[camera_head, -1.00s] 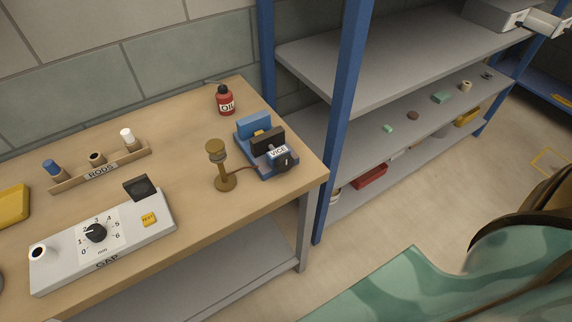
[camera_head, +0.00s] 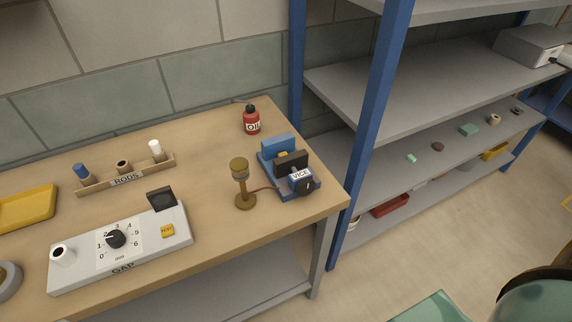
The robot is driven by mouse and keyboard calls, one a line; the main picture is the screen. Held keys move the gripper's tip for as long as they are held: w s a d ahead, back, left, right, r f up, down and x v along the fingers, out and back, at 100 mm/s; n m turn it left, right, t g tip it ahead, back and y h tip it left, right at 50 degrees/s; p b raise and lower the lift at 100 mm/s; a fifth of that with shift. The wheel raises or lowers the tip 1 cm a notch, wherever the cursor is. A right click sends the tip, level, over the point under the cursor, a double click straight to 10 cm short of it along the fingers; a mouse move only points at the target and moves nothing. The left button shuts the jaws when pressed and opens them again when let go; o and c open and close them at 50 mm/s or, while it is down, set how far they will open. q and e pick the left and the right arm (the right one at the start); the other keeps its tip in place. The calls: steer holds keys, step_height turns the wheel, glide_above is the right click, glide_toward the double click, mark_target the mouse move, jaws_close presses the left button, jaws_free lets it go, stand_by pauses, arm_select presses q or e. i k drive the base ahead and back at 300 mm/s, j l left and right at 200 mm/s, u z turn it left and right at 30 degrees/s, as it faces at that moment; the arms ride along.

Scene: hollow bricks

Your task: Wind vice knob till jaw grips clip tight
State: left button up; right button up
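The vice (camera_head: 270,162) sits at the right end of the wooden bench, with a blue back block and a dark jaw block (camera_head: 291,163) in front. Its dark knob (camera_head: 306,188) is on the front face, next to the VICE label. A small yellow piece (camera_head: 283,155), perhaps the clip, shows between the blue block and the dark jaw. I cannot tell whether the jaw touches it. Neither of my grippers is in view.
A brass post (camera_head: 241,182) stands left of the vice, joined to it by a thin reddish cord. An OIL bottle (camera_head: 252,121) stands behind. The GAP box (camera_head: 180,243) and RODS rack (camera_head: 126,177) are on the left. Blue-posted shelves (camera_head: 372,135) stand right of the bench.

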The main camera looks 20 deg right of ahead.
mark_target(306, 185)
steer(key=l+u, duration=0.15)
steer(key=u, duration=0.6)
steer(key=l+u, duration=0.35)
steer(key=l, duration=0.15)
steer(key=k+l+u, duration=0.1)
steer(key=l+u, duration=0.2)
steer(key=l, duration=0.15)
steer(key=k+l+u, duration=0.15)
steer(key=l+u, duration=0.2)
steer(key=l, duration=0.15)
